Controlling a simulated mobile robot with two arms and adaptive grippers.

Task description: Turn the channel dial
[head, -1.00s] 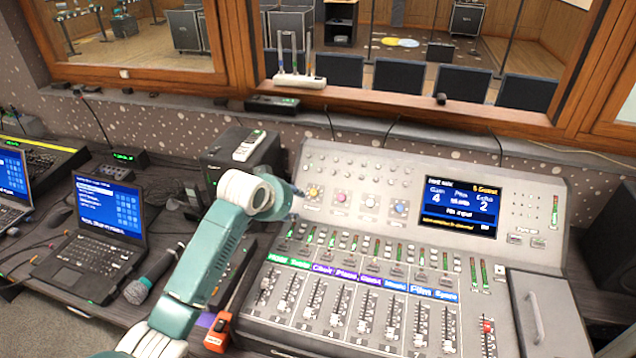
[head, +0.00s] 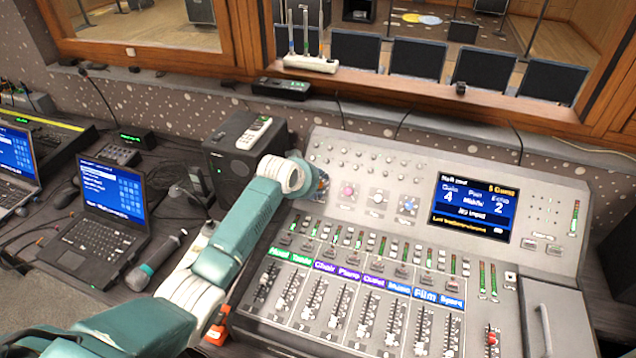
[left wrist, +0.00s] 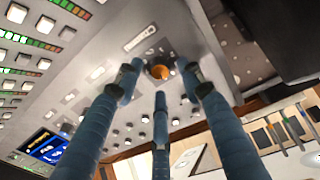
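The mixing console (head: 400,262) has a row of coloured dials on its upper panel. A pink dial (head: 347,191), a white dial (head: 377,198) and a blue dial (head: 408,206) show in the head view. In the left wrist view, an orange-yellow dial (left wrist: 158,72) sits just beyond the blue fingers of my left gripper (left wrist: 160,84). The fingers are spread apart around its position; contact cannot be told. My right gripper is not in view.
The console screen (head: 473,208) is lit. Faders (head: 365,320) fill the console's lower part. A black speaker box (head: 243,155) with a remote-like device (head: 254,132) on top stands left of the console. A laptop (head: 105,220) and microphone (head: 155,262) are further left.

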